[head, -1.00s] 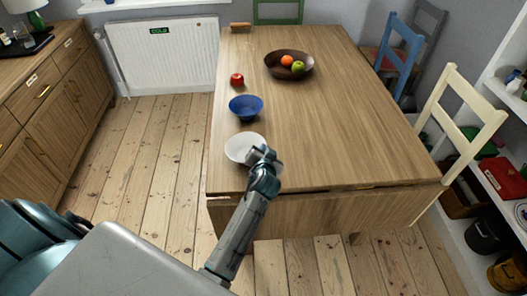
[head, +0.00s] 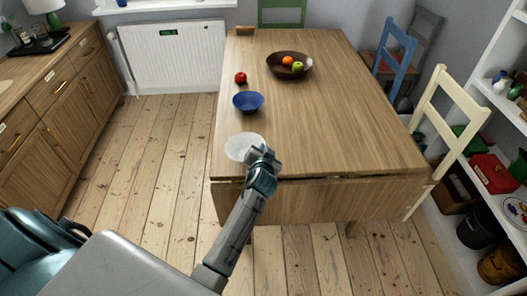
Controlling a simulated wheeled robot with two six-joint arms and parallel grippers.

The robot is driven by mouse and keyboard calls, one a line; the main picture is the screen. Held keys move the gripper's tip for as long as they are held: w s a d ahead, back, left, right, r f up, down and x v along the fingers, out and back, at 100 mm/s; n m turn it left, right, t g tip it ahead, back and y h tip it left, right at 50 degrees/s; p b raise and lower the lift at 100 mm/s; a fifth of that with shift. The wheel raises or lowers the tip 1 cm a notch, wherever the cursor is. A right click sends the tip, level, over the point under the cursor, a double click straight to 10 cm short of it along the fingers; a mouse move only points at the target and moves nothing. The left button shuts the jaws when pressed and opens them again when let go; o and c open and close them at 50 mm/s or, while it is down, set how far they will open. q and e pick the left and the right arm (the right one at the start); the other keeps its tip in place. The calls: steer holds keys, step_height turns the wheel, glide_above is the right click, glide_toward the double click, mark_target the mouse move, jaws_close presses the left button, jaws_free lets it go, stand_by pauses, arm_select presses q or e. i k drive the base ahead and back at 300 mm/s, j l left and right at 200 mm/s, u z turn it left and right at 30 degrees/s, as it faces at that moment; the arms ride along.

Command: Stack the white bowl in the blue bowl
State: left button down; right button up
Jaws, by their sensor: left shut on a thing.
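The white bowl (head: 241,146) is near the left front corner of the wooden table (head: 325,130). My left gripper (head: 259,154) is shut on its near right rim, and the hand hides that side. I cannot tell whether the bowl touches the tabletop or is just above it. The blue bowl (head: 248,103) stands upright and looks empty on the table's left side, beyond the white bowl and apart from it. My right gripper is not in view.
A red apple (head: 240,78) sits just behind the blue bowl. A dark fruit bowl (head: 272,63) with fruit stands further back. Chairs, including a cream one (head: 441,107), stand along the right side. The tabletop's middle is clear.

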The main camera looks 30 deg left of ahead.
mark_target(248, 105)
steer(key=i+l+u, duration=0.15)
steer(key=l+u, duration=0.1)
steer(key=l, duration=0.2)
steer(key=i+l+u, duration=0.2)
steer(key=i, duration=0.3)
steer(key=i+l+u, duration=0.15)
steer(key=i, duration=0.35)
steer(key=i+j, duration=0.25)
steer(key=i, duration=0.15)
steer(key=z, duration=0.05)
